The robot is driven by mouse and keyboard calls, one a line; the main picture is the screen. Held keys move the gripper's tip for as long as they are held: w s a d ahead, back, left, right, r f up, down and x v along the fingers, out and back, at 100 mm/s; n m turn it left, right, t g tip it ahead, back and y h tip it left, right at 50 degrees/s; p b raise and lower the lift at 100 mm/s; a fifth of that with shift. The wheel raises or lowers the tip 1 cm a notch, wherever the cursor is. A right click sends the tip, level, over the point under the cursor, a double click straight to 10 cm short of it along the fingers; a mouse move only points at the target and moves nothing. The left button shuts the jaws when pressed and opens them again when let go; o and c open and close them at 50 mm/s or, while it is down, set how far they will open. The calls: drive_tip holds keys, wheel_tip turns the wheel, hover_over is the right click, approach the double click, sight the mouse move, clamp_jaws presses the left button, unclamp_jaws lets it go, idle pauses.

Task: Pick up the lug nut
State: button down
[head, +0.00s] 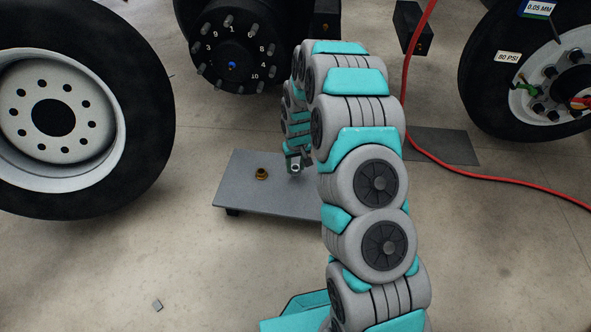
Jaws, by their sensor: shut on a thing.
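My gripper (296,164) is over the right part of a low grey platform (236,190). It is shut on a small silver lug nut (295,168), with a dark hole showing. Whether the nut touches the platform or is just above it, I cannot tell. A brass-coloured flanged nut (261,174) rests on the platform to the left of the gripper, apart from it. My arm hides the right part of the platform.
A wheel hub (232,55) with several studs and numbers stands behind the platform. A large wheel (150,130) is at left, another wheel (480,90) at right. A red hose (470,176) crosses the floor over a dark plate (445,146). Front-left floor is mostly clear.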

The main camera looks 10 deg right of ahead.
drive_tip(key=s, duration=0.5)
drive_tip(key=s+d+r, duration=0.1)
drive_tip(key=s, duration=0.4)
drive_tip(key=s+r+p, duration=0.1)
drive_tip(key=s, duration=0.5)
drive_tip(key=shift+d, duration=0.3)
drive_tip(key=c, duration=0.9)
unclamp_jaws()
drive_tip(key=shift+c, duration=0.2)
clamp_jaws()
